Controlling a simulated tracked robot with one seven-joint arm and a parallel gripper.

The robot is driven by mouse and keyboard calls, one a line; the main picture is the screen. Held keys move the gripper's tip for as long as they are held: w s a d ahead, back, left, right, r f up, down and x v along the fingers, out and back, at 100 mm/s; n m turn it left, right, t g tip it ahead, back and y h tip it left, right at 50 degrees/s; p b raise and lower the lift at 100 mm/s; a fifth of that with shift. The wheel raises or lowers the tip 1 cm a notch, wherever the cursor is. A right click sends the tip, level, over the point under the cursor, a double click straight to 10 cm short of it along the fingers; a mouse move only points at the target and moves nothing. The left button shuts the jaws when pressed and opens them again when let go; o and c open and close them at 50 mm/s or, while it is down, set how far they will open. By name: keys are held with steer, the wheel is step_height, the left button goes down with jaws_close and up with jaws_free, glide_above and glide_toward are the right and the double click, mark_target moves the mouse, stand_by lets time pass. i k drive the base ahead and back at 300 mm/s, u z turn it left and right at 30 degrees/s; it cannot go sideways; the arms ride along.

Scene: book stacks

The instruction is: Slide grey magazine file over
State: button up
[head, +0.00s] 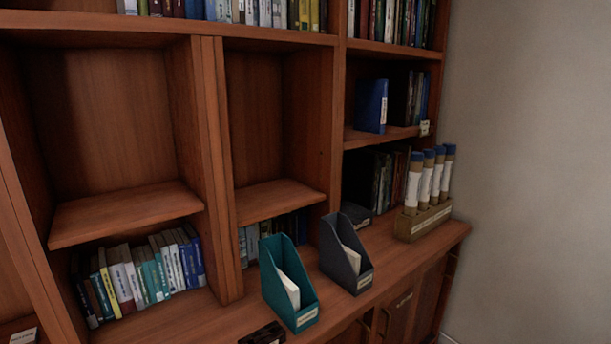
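A dark grey magazine file (349,267) stands upright on the wooden ledge in front of the shelves, with pale papers inside and a label low on its front. A teal magazine file (303,309) stands to its left and nearer, also holding pale papers. A gap of bare ledge lies between the two files. A small dark shape with pale marks shows at the bottom edge, left of the teal file; I cannot tell what it is. My gripper cannot be made out in the head view.
A wooden rack (424,222) with several blue-capped tubes stands on the ledge at right. Bare ledge (389,262) lies between it and the grey file. Books (137,275) fill the lower left shelf. A blue binder (371,106) stands on the right shelf. A wall closes the right side.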

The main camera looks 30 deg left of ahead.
mark_target(342, 257)
steer(key=u, duration=0.4)
steer(key=i, duration=0.9)
steer(key=u, duration=0.9)
steer(key=i, duration=0.4)
steer(key=u, duration=0.15)
steer(key=k, duration=0.9)
steer(key=u, duration=0.2)
steer(key=i, duration=0.9)
steer(key=z, duration=0.1)
